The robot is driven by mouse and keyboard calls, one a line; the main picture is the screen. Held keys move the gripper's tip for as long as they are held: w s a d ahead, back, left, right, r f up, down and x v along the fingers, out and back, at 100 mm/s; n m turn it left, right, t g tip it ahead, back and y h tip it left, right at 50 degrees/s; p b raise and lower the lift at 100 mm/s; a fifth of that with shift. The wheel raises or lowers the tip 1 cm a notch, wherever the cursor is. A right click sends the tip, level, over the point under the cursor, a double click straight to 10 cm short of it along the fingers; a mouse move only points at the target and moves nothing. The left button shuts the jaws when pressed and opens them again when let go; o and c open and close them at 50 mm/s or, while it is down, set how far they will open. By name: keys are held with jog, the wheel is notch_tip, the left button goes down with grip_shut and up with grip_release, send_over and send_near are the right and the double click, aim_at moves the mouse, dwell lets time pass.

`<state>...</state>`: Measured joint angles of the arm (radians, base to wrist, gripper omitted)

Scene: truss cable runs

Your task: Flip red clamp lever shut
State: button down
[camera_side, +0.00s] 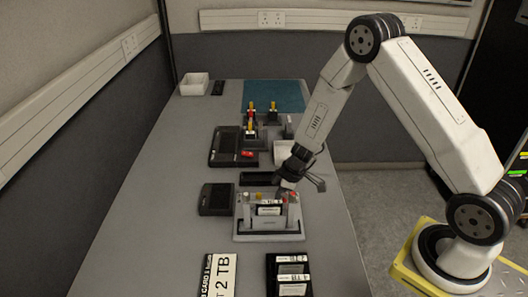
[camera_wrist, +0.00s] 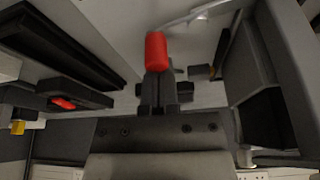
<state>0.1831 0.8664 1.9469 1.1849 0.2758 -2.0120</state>
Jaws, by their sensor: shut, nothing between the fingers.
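The red clamp lever (camera_wrist: 156,48) shows in the wrist view as a red rounded grip, upright in the picture, just beyond my fingertips. My gripper (camera_wrist: 157,90) is shut with nothing between its fingers. Its tips overlap the lower end of the red grip in the picture; I cannot tell whether they touch it. In the side view, my gripper (camera_side: 287,184) points down at the right end of a grey clamp fixture (camera_side: 268,224). A small red end (camera_side: 291,194) shows there beside the fingertips. The lever's pivot is hidden, and its angle is unclear.
A black box (camera_side: 216,199) sits left of the fixture. Cards (camera_side: 218,274) lie at the front. The table's left side is clear.

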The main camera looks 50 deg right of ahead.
jog(key=shift+w, duration=0.1)
jog(key=shift+w+d, duration=0.4)
jog(key=shift+w, duration=0.2)
jog(key=shift+r, duration=0.15)
dwell(0.3)
jog(key=v, duration=0.9)
jog(key=shift+d+r, duration=0.2)
jog(key=shift+r, duration=0.1)
jog(key=shift+s, duration=0.1)
